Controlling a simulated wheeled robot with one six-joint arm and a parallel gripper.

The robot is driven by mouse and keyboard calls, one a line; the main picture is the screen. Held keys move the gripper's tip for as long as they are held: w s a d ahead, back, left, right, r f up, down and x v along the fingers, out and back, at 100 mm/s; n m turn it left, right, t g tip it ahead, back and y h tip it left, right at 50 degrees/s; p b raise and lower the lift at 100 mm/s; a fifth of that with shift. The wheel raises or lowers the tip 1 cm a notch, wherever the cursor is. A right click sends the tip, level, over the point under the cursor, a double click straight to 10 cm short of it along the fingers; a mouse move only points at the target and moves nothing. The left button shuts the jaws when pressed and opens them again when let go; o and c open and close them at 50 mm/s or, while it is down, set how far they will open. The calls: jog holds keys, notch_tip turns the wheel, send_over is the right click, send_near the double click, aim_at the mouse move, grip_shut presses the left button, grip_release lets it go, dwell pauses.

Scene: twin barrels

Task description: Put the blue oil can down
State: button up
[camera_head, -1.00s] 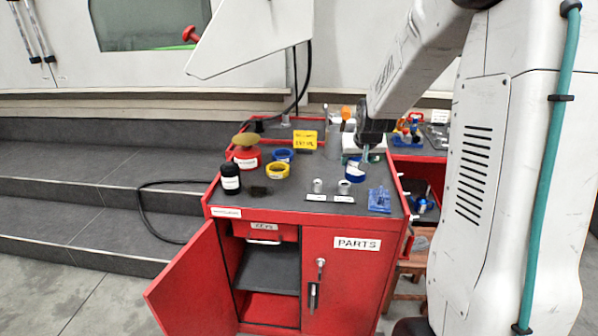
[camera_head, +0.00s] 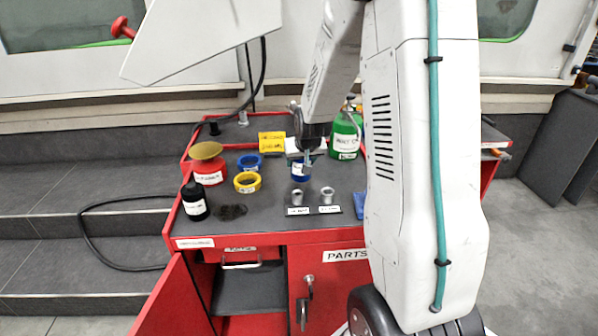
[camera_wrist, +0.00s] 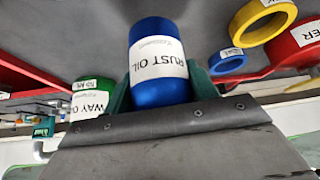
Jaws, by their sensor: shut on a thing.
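The blue oil can (camera_head: 299,174) has a white label that reads "RUST OIL" in the wrist view (camera_wrist: 158,58). My gripper (camera_head: 308,160) is shut on the can, with a green finger on each side of it in the wrist view (camera_wrist: 160,90). The can is upright over the grey top of the red cabinet (camera_head: 270,220), behind two metal cylinders. I cannot tell whether its base touches the top.
A green can (camera_head: 345,135) stands close behind and right of the blue can. Left are a blue ring (camera_head: 249,162), a yellow ring (camera_head: 247,182), a red can (camera_head: 209,172) and a black bottle (camera_head: 194,203). Metal cylinders (camera_head: 326,196) stand in front. A cabinet door (camera_head: 180,300) hangs open.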

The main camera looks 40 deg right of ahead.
jog(key=shift+f, duration=1.85)
jog(key=shift+f, duration=0.2)
jog(key=o, duration=1.2)
jog(key=shift+s, duration=0.1)
jog(key=shift+r, duration=0.15)
